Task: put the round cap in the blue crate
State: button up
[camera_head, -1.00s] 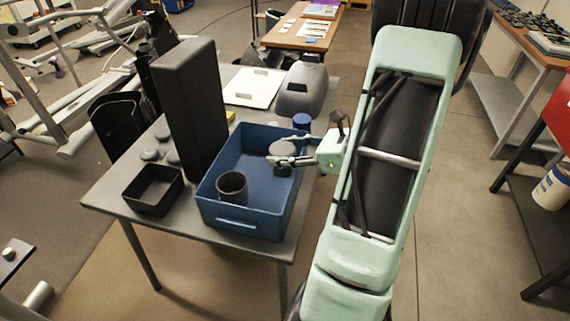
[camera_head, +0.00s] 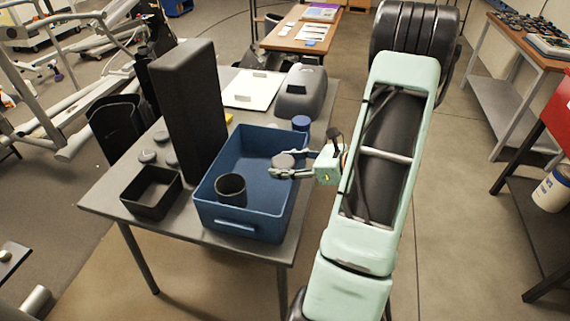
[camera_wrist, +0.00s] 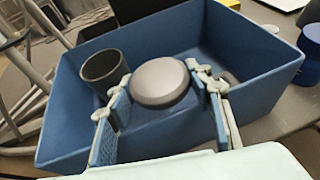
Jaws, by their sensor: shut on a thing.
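The round cap (camera_wrist: 160,82) is a smooth grey disc with a rounded edge. My gripper (camera_wrist: 160,95) is shut on it, with a finger on either side. In the head view the cap (camera_head: 283,161) shows at the fingertips of my gripper (camera_head: 284,168), over the right part of the blue crate (camera_head: 245,220). The crate is an open box with tall walls, also filling much of the wrist view (camera_wrist: 75,135). I cannot tell exactly how high the cap is above the crate floor.
A dark cup (camera_head: 232,188) stands inside the crate at the near left. A small black open box (camera_head: 152,200) and a tall black block (camera_head: 188,110) stand left of the crate. A blue-lidded jar (camera_head: 301,123) and a grey rounded case (camera_head: 301,92) stand behind it. Grey discs (camera_head: 148,156) lie farther left.

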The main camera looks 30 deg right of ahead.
jog(key=shift+f+b, duration=0.45)
jog(key=shift+f, duration=0.15)
jog(key=o, duration=1.7)
jog(key=shift+s, duration=0.1)
jog(key=shift+o, duration=0.2)
jog(key=shift+r+p, duration=0.25)
jog(key=shift+p, duration=0.05)
jog(key=p+v, duration=0.1)
jog(key=v, duration=1.1)
jog(key=shift+r, duration=0.35)
jog(key=shift+a, duration=0.1)
